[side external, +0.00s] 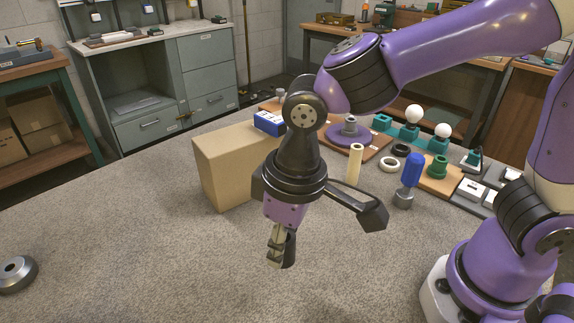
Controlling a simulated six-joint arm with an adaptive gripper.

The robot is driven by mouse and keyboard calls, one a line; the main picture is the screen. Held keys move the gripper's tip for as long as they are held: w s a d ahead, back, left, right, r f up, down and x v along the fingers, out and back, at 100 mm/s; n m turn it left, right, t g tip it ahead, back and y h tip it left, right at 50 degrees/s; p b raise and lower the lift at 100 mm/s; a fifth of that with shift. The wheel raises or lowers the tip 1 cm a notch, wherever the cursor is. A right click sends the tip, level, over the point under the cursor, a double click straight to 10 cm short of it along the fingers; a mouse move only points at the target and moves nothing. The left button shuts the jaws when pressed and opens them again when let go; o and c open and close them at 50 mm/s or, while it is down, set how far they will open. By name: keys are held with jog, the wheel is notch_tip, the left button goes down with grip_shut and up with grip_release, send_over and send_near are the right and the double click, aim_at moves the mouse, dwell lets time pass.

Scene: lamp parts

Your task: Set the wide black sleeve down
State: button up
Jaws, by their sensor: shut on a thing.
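My gripper (278,248) points down in the middle of the side external view, above the grey carpet-like work surface (180,265). Its fingers are shut on the wide black sleeve (290,250), a short dark cylinder partly hidden by the pale fingers. The sleeve looks roughly upright. The gap between its lower end and the surface is hard to judge from this angle.
A cardboard box (222,168) stands behind my gripper. A cream tube (354,165), a white ring (389,164), a blue-handled tool (412,170) and bulbs (413,113) stand at right. A metal round part (16,272) lies far left. The front left is clear.

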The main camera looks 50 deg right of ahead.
jog(key=w+a+r+m, duration=0.25)
jog(key=w+a, duration=0.55)
jog(key=a, duration=0.5)
jog(key=w+d+f, duration=0.1)
jog(key=w+f, duration=0.1)
jog(key=w, duration=0.1)
jog(key=w+d+f, duration=0.2)
jog(key=w, duration=0.1)
jog(key=w+d+f, duration=0.2)
jog(key=w+f, duration=0.1)
jog(key=shift+w, duration=0.4)
jog(key=shift+f, duration=2)
jog(key=shift+f, duration=0.15)
jog(key=o, duration=1.1)
jog(key=shift+c, duration=0.2)
